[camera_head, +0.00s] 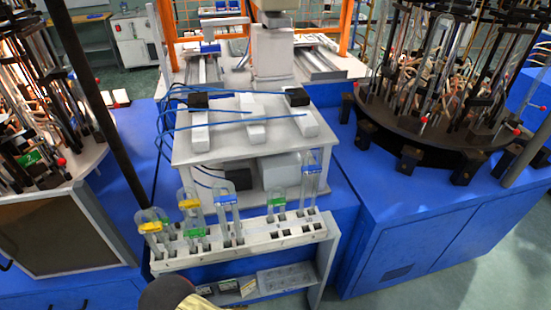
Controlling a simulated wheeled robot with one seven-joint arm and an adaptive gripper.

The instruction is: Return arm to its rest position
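A dark rounded part with a tan edge (170,294) shows at the bottom edge, left of centre; it looks like part of my own arm, but I cannot be sure. My gripper is not in view, so I cannot see its fingers or whether it holds anything. Just beyond that part, a white rack (262,240) holds several clear glass tubes with coloured bands. A yellow-banded tube (151,228) stands at its left end, a blue-banded tube (228,203) left of the middle, a green-banded tube (278,206) right of the middle, and a tall blue-banded tube (310,176) at the right end.
A white machine table (245,150) with blue hoses stands behind the rack. A round dark carousel (430,135) with tall glass parts stands on a blue cabinet (440,210) at right. Another such machine (50,170) stands at left. Pale floor (460,275) shows at lower right.

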